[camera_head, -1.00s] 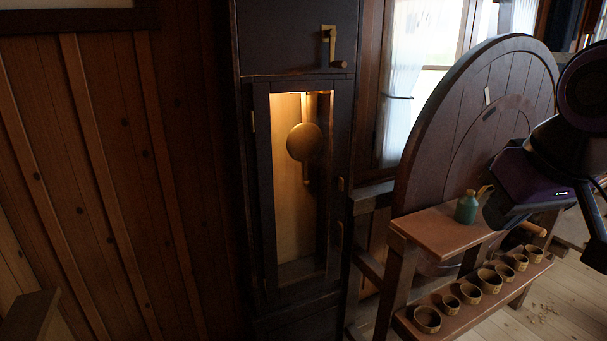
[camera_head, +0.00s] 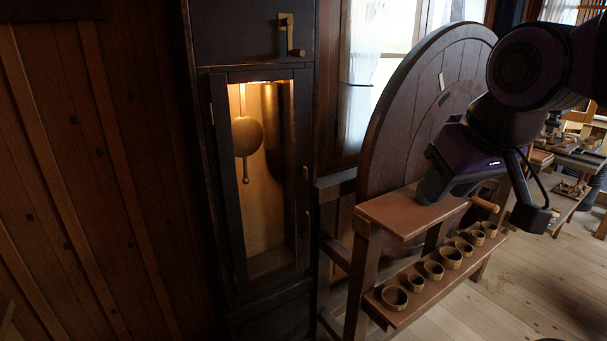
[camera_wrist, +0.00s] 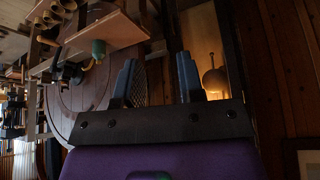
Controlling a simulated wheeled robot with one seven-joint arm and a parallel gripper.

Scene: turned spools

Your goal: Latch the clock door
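The tall dark clock (camera_head: 204,180) stands left of centre in the head view. Its narrow door (camera_head: 220,180) has a pane onto a lit inside with a round brass pendulum (camera_head: 247,136). The door looks roughly flush; I cannot tell whether it is fully shut. In the head view my wrist is right of the clock, above the bench; my fingers are hidden.
A wooden bench (camera_head: 385,212) stands right of the clock, with several small cups (camera_head: 452,258) on its lower shelf. A large round wooden disc (camera_head: 400,130) rises behind it. Open floor (camera_head: 525,290) lies at right.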

